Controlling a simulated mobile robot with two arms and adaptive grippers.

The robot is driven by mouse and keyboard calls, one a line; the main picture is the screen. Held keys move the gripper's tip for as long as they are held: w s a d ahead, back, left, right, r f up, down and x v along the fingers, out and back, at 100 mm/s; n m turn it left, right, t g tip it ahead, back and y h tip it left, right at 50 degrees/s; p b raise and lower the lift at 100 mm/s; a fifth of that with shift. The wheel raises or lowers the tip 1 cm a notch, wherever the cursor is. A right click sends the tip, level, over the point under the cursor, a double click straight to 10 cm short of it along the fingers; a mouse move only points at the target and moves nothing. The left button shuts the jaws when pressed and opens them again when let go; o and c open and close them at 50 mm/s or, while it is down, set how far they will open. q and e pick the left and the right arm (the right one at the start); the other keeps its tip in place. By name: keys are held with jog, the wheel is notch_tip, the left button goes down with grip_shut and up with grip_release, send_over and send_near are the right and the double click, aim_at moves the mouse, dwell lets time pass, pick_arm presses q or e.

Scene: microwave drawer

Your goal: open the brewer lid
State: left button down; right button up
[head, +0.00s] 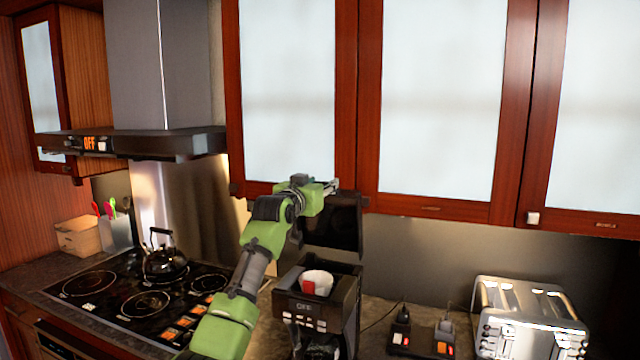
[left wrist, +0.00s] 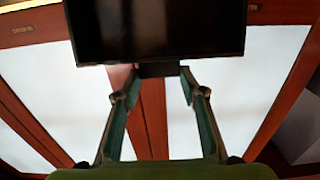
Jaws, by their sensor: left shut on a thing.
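The black brewer (head: 318,312) stands on the counter, with buttons on its front and a white and red round thing (head: 317,282) in its open top. Its dark lid (head: 335,228) stands raised, roughly upright, behind that opening. My left gripper (head: 333,187) is at the lid's upper edge. In the left wrist view the lid (left wrist: 155,28) fills the top, and the two fingers (left wrist: 157,72) close on a small dark tab at its edge. The lid's hinge is not clear to see. My right gripper is not in view.
Wall cabinets (head: 440,100) with pale panels hang just behind and above my left gripper. A stove (head: 130,300) with a kettle (head: 163,258) lies to the left, under a hood (head: 130,144).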

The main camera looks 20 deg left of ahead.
pick_arm(q)
jog(key=shift+w+r, duration=0.15)
jog(key=shift+r, duration=0.45)
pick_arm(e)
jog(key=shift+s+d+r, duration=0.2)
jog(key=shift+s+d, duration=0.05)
pick_arm(q)
jog(key=c, duration=1.3)
grip_release()
jog(key=shift+o, duration=0.2)
jog(key=shift+s, duration=0.2)
jog(key=s, duration=1.2)
jog(key=shift+s+a, duration=0.25)
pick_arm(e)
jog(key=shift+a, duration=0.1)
